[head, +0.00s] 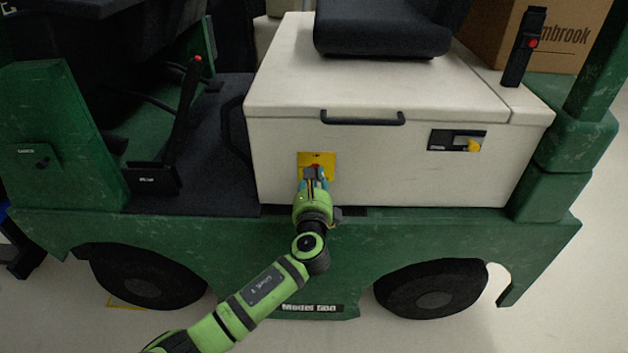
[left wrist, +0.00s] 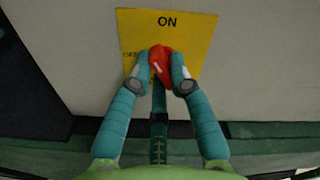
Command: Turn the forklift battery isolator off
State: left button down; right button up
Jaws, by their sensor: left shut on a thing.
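The battery isolator is a red knob (left wrist: 161,66) on a yellow plate (left wrist: 190,30) marked ON, set in the cream side panel of the green forklift. In the left wrist view the knob's pale mark runs close to upright, slightly tilted. My left gripper (left wrist: 160,75) has its two teal fingers closed on the knob, one on each side. In the head view the yellow plate (head: 317,158) sits low on the panel, and my left gripper (head: 315,174) covers most of the knob. The plate's lower part is hidden. My right gripper is not in view.
A black handle (head: 362,118) and a black panel with a yellow part (head: 474,145) are on the cream cover (head: 400,170). A red-tipped lever (head: 185,120) stands on the left, and a cardboard box (head: 560,38) is at back right. The green chassis lies below.

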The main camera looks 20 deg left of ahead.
pick_arm(q)
jog(key=n+b, duration=0.2)
jog(key=n, duration=0.3)
jog(key=n+b, duration=0.2)
jog(key=n, duration=0.4)
jog(key=shift+d+f+n+b, duration=0.15)
jog(key=shift+d+n+b, duration=0.05)
jog(key=shift+n+b, duration=0.15)
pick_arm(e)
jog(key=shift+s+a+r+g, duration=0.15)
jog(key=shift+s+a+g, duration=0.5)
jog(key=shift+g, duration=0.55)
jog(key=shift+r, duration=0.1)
pick_arm(q)
jog(key=c, duration=1.1)
grip_release()
jog(key=shift+c, duration=0.2)
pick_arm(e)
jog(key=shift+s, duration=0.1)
